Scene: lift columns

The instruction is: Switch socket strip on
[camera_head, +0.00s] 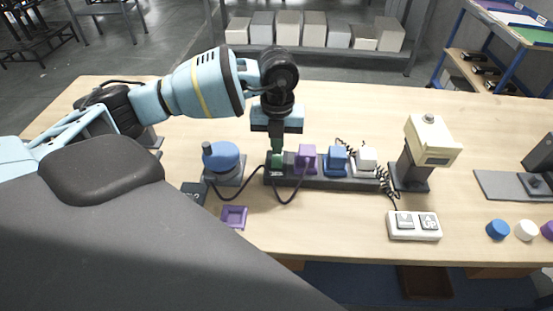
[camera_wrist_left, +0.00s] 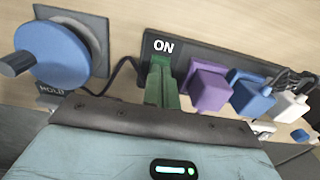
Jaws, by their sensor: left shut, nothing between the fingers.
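The dark socket strip (camera_head: 335,183) lies on the table with a purple plug (camera_head: 305,158), a blue plug (camera_head: 336,160) and a white plug (camera_head: 366,158) in it. In the left wrist view the strip (camera_wrist_left: 222,57) carries the white word ON at its left end. My left gripper (camera_head: 277,152) points down over that end, its green fingers shut and empty. In the left wrist view the fingertips (camera_wrist_left: 160,66) are at a green switch just below the word ON. The fingers mostly cover the switch, so I cannot tell its position or whether they touch it. My right gripper is not in view.
A blue knob (camera_head: 221,155) on a grey plate stands left of the strip. A purple tray (camera_head: 234,217), a white two-button box (camera_head: 414,225) and a beige device (camera_head: 432,142) stand nearby. Blue (camera_head: 497,229) and white (camera_head: 526,230) pieces lie at right. Cables loop around the strip.

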